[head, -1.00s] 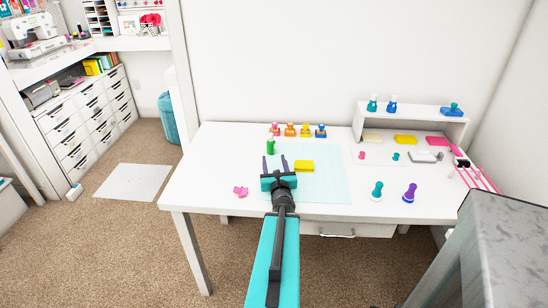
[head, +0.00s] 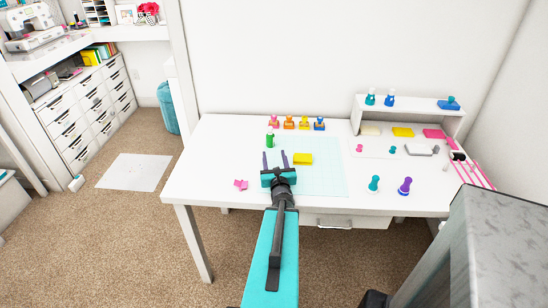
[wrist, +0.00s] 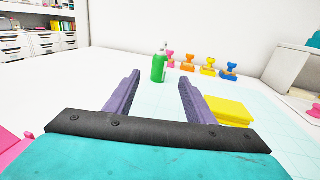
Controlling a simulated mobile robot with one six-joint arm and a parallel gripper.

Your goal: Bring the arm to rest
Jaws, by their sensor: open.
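My gripper (head: 275,161) is open and empty above the white table (head: 215,150), over the left part of the pale cutting mat (head: 325,180). Its two purple fingers point toward the back wall, and the wrist view shows a clear gap between them (wrist: 155,97). A green bottle (head: 270,140) stands upright just beyond the fingertips, apart from them; it also shows in the wrist view (wrist: 159,66). A yellow block (head: 302,159) lies to the right of the right finger. A pink piece (head: 240,184) lies on the table to the left of my gripper.
Several colourful stamps (head: 304,123) line the table's back edge. A small white shelf (head: 412,108) stands at the back right. A teal piece (head: 374,183) and a purple piece (head: 405,187) stand at the front right. A grey block (head: 500,240) fills the lower right. The table's left end is clear.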

